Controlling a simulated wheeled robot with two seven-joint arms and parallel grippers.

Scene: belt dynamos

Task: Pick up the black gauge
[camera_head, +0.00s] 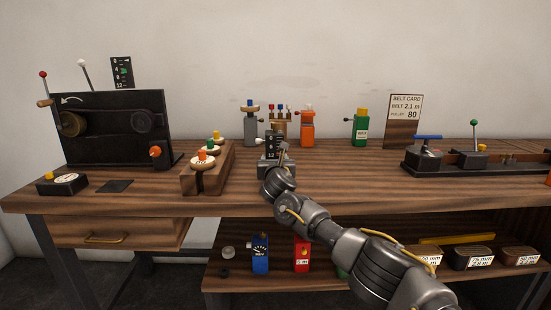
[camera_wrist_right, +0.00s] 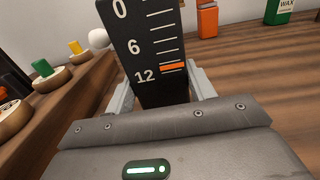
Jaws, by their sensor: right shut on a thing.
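The black gauge (camera_head: 272,143) is a flat upright plate with white marks and numbers. In the right wrist view the black gauge (camera_wrist_right: 150,45) shows 0, 6 and 12 and an orange pointer near 12. A white ball knob (camera_wrist_right: 98,38) shows at its left side. My right gripper (camera_head: 273,160) is shut on the gauge's lower part, with a grey finger on each side. The gauge's bottom is hidden by the gripper, so I cannot tell whether it touches the bench. My left gripper is not in view.
A wooden rack (camera_head: 222,178) with coloured-topped spools stands left of the gripper. An orange bottle (camera_head: 307,130), a green wax container (camera_head: 360,128) and a belt card (camera_head: 402,122) stand behind, to the right. A dark machine (camera_head: 115,128) stands at left.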

